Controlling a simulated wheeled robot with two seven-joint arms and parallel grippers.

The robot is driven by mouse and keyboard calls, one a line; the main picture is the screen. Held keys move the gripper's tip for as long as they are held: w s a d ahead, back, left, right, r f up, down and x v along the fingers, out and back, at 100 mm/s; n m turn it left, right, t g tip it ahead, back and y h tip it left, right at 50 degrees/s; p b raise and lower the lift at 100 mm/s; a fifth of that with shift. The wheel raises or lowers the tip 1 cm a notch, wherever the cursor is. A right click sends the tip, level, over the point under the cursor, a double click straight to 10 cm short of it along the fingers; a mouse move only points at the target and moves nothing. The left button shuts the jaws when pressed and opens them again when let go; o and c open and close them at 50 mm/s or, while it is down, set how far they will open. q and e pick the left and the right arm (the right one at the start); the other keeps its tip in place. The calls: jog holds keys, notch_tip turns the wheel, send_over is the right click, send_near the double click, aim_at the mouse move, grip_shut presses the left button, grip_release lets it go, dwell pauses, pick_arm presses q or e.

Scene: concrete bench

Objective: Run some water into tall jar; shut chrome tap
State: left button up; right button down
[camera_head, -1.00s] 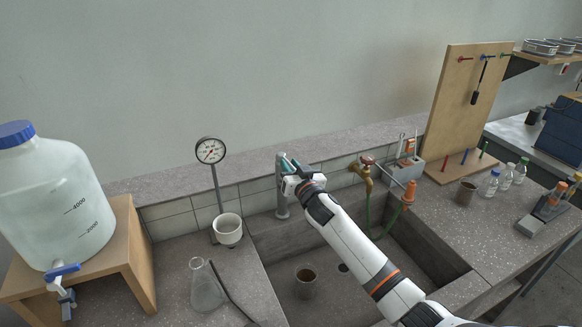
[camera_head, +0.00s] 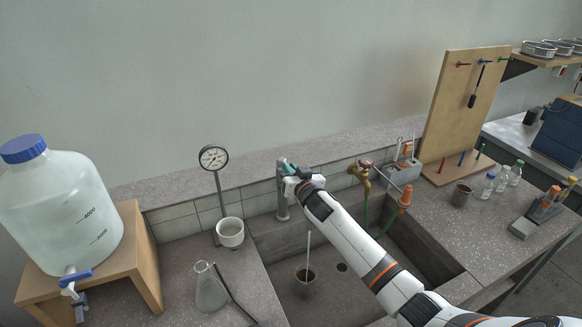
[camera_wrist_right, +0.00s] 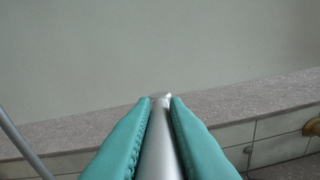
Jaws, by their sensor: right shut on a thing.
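The chrome tap (camera_head: 282,207) stands at the back edge of the sink. My right gripper (camera_head: 290,168) is at its top. In the right wrist view, its two teal fingers are shut on the tap's silver lever (camera_wrist_right: 160,145). A thin stream of water (camera_head: 309,243) falls from the tap, whose spout is hidden behind my right arm. The tall jar (camera_head: 304,287) stands upright on the sink floor under the stream, which goes into its mouth. The jar is grey-brown; its water level cannot be told. My left gripper is not in view.
A brass tap (camera_head: 362,180) with a red handle and green hose is right of my right gripper. A dial gauge (camera_head: 213,158), white cup (camera_head: 230,232) and glass flask (camera_head: 208,290) stand left of the sink (camera_head: 342,300). A large carboy (camera_head: 62,215) is at far left.

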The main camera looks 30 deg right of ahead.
jog(key=c, duration=1.4)
grip_release()
jog(key=shift+c, duration=0.2)
jog(key=s, duration=0.3)
jog(key=s+b, duration=0.1)
jog(key=s, duration=0.3)
jog(key=s+a+r, duration=0.1)
jog(key=s, duration=0.3)
jog(key=shift+b, duration=0.4)
jog(key=shift+s+r, duration=0.1)
jog(key=shift+s, duration=0.35)
